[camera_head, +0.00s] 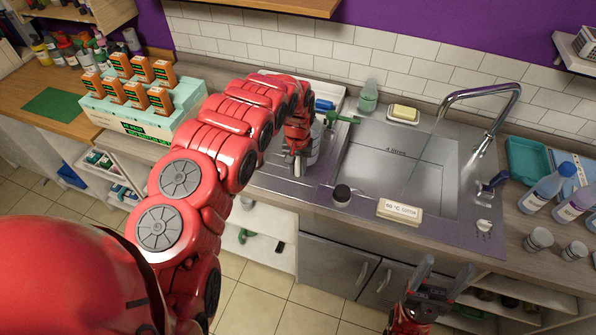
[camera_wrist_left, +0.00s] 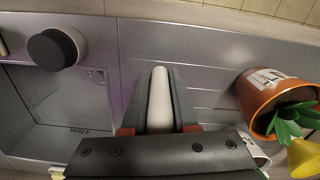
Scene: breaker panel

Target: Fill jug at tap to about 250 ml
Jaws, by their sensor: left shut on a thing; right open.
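My left gripper (camera_head: 298,148) is over the drainboard left of the sink. It is shut on a white upright handle (camera_wrist_left: 161,100), seen end-on between the fingers in the left wrist view. A greyish jug (camera_head: 315,150) shows just behind that gripper, mostly hidden by it; its water level cannot be read. The tap (camera_head: 511,95) arches over the sink basin (camera_head: 385,165), right of the jug. A faint thin line like a water stream drops from its spout into the basin. My right gripper (camera_head: 432,280) is open and empty in front of the cabinet doors, below the counter edge.
A black round knob-like item (camera_head: 341,194) and a cream labelled block (camera_head: 400,211) sit at the sink's front edge. A soap bottle (camera_head: 368,97) and a yellow sponge (camera_head: 404,113) stand behind. An orange pot (camera_wrist_left: 268,92) with a plant is near my left gripper. Bottles (camera_head: 548,188) crowd the right.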

